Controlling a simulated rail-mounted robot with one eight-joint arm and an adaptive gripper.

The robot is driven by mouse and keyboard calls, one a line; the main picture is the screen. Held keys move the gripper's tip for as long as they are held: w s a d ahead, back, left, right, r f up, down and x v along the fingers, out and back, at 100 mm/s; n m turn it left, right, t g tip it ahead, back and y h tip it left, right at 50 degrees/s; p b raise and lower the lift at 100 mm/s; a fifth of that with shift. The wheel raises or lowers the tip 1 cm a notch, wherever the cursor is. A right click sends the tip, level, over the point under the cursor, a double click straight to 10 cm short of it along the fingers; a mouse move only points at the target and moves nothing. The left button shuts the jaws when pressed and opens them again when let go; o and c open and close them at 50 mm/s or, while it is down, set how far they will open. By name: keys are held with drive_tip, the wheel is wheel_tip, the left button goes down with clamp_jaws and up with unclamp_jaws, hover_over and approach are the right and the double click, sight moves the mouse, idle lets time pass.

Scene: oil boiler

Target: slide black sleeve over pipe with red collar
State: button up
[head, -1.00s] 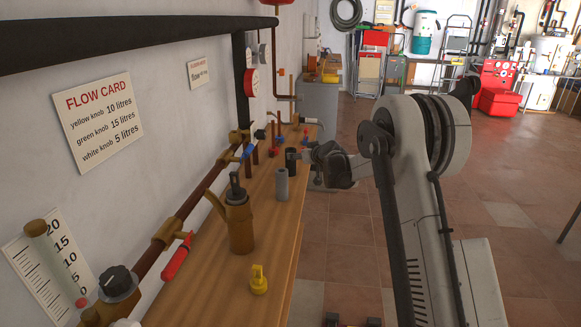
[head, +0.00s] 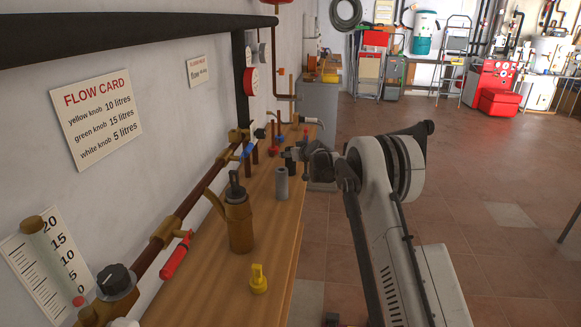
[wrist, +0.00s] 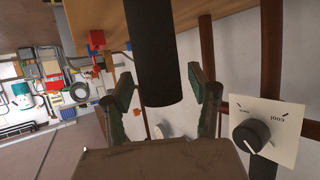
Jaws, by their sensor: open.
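The black sleeve (head: 289,158) stands on the wooden bench, partly hidden by my gripper (head: 297,154) in the head view. In the wrist view the black sleeve (wrist: 152,60) is a dark cylinder between the two green-padded fingers of my gripper (wrist: 160,92). The fingers are open, one on each side, with visible gaps. Behind the sleeve in the head view is a thin upright pipe with a red piece at its base (head: 273,151). It is too small to tell for sure whether this is the red collar.
A grey cylinder (head: 282,184) stands nearer on the bench (head: 272,225). A brown oil can (head: 239,222) and yellow knob (head: 259,279) are nearer still. Pipework with a red-handled valve (head: 176,256) runs along the wall. A dial (wrist: 252,134) shows in the wrist view. Floor on the right is clear.

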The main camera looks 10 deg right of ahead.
clamp_jaws()
idle(0.4)
wheel_tip(320, 180, up, 10)
drive_tip(key=p, duration=0.1)
idle(0.5)
drive_tip(key=shift+w+r, duration=0.1)
drive_tip(key=shift+r, duration=0.05)
